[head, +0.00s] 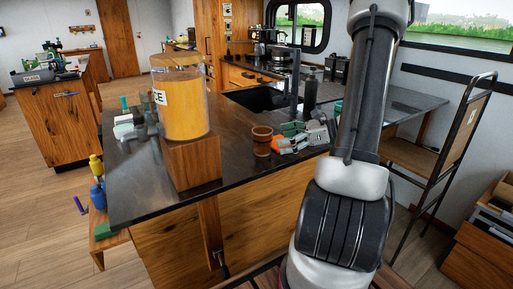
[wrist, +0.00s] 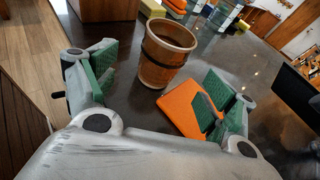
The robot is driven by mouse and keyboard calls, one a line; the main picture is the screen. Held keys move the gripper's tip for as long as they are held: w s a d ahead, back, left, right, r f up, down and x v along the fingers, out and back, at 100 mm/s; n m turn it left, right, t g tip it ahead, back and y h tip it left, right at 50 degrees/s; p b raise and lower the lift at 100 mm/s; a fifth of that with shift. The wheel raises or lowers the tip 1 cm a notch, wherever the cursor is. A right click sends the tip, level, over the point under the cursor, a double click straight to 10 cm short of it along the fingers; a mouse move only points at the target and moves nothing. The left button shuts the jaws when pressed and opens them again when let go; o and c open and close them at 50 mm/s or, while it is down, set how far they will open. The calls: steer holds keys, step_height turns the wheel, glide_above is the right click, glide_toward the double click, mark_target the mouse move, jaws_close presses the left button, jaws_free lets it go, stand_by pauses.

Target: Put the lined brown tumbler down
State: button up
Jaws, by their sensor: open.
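The lined brown tumbler (head: 262,141) stands upright on the dark counter (head: 240,184), near its front edge. In the wrist view the tumbler (wrist: 166,58) is brown with dark bands, and its open rim faces up. My gripper (head: 297,137) is just right of the tumbler in the head view. In the wrist view its two green-padded fingers (wrist: 164,72) are spread wide, with the tumbler ahead between their tips. A gap shows on both sides of the tumbler, so the fingers do not seem to touch it.
A flat orange item (wrist: 188,108) lies beside the tumbler, close to the right finger. A large yellow-filled jar (head: 183,105) stands on a wooden block (head: 192,163) to the left. A sink (head: 255,98) is behind. Bare counter lies in front of the tumbler.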

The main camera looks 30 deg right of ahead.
mark_target(262, 139)
steer(key=shift+w+a+r+m, duration=0.1)
steer(key=shift+w+r+m, duration=0.1)
steer(key=shift+m, duration=0.1)
steer(key=shift+w+a+f, duration=0.15)
steer(key=shift+w+a, duration=0.05)
steer(key=shift+a, duration=0.1)
steer(key=x, duration=0.7)
steer(key=shift+w+d, duration=0.1)
steer(key=shift+d, duration=0.05)
steer(key=c, duration=1.4)
